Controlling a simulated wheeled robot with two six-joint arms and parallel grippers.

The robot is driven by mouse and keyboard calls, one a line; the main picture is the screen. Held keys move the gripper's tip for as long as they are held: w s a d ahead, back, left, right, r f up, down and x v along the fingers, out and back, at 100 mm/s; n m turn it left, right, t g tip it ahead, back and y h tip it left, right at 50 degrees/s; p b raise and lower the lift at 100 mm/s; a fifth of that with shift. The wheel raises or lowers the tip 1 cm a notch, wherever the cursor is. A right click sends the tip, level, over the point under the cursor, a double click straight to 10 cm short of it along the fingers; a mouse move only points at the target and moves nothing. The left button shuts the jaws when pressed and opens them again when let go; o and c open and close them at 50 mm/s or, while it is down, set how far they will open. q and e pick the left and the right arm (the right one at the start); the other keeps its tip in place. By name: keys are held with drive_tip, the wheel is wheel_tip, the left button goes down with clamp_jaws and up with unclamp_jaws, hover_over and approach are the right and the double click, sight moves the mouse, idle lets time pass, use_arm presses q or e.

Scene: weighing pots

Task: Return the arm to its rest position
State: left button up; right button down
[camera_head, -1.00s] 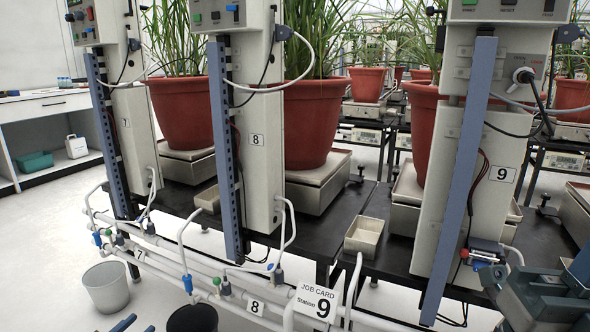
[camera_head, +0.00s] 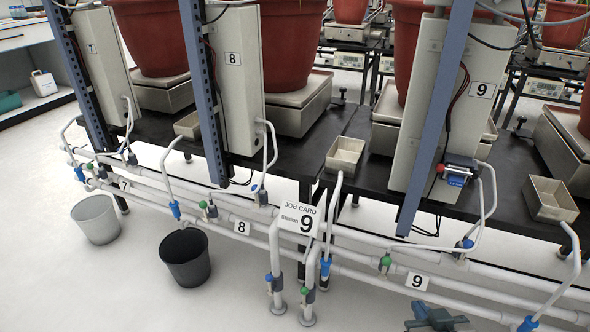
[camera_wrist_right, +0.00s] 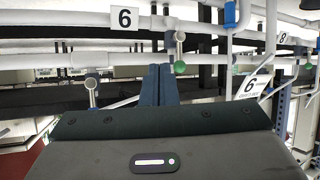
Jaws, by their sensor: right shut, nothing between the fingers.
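My right gripper (camera_head: 424,312) shows at the bottom edge of the head view, right of centre, low in front of the station 9 pipes. Only its front part is in frame there. In the right wrist view its two dark fingers (camera_wrist_right: 160,84) are together with nothing between them. The fingers point toward white pipes and valves, apart from any held object. My left gripper is not in the head view.
White pipes (camera_head: 345,258) with valves run along the black bench front. A job card (camera_head: 299,218) reading Station 9 stands at the pipes. A white bucket (camera_head: 95,220) and a black bucket (camera_head: 186,259) stand on the floor. Open floor lies at lower left.

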use_arm(q)
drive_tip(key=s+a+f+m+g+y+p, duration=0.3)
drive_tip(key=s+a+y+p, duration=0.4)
drive_tip(key=p, duration=1.7)
use_arm(e)
drive_tip(key=s+d+f+g, duration=0.2)
drive_tip(key=s+f+g, duration=0.3)
drive_tip(key=s+f, duration=0.25)
drive_tip(key=s+d+f+g, duration=0.3)
drive_tip(key=s+f+g, duration=0.2)
drive_tip(key=s+f, duration=0.25)
use_arm(q)
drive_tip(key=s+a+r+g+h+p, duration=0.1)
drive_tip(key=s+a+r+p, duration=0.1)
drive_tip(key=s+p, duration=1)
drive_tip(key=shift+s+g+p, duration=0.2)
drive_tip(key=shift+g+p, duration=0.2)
drive_tip(key=shift+p, duration=3.35)
use_arm(e)
drive_tip(key=s+g, duration=0.1)
drive_tip(key=s, duration=1.1)
drive_tip(key=shift+d+r+h, duration=0.3)
drive_tip(key=shift+d+r, duration=0.05)
drive_tip(key=shift+d, duration=0.05)
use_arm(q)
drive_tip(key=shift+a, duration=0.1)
use_arm(e)
drive_tip(key=shift+s, duration=0.1)
